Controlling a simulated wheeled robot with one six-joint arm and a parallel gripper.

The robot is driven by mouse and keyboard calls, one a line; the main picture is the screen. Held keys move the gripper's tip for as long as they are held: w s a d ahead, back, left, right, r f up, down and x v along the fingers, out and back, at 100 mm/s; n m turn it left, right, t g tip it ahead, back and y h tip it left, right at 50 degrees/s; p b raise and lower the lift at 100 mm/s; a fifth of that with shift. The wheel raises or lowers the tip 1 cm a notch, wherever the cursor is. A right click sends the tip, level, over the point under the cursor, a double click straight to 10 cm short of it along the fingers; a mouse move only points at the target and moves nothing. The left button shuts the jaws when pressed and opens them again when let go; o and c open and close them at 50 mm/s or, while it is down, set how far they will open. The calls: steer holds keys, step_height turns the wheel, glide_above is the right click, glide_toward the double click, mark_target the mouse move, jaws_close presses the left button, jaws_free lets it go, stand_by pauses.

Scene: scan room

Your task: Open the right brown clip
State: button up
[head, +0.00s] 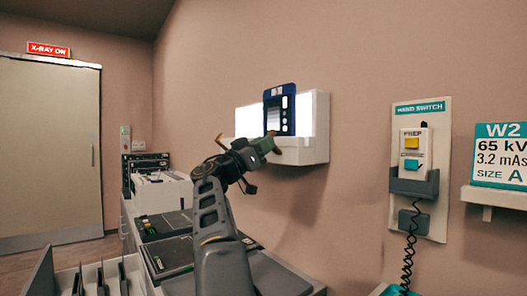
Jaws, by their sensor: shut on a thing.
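Two small brown pieces show near my gripper (266,145). The right brown clip (276,149) is at the gripper's tip, in front of the white light box's lower ledge. The other brown piece (221,142) is just left of the gripper, left of the light box. My gripper is shut, seemingly on the right brown clip; the contact is small and partly hidden by the dark green gripper end. The white light box (315,130) on the wall glows, and a dark blue plate (279,92) stands upright at its middle.
A hand switch panel (418,110) with a coiled cord and a W2 sign (499,155) on a shelf are at the right. Dark flat cases (165,222) lie on the counter below my arm. A door (50,150) is at the left.

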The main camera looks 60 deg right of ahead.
stand_by(0.3)
steer(key=o, duration=0.9)
steer(key=shift+a, duration=0.1)
steer(key=b+v, duration=0.1)
steer(key=v, duration=1.2)
steer(key=shift+w+a+f+b, duration=0.2)
steer(key=shift+f+b, duration=0.1)
steer(key=shift+b, duration=0.05)
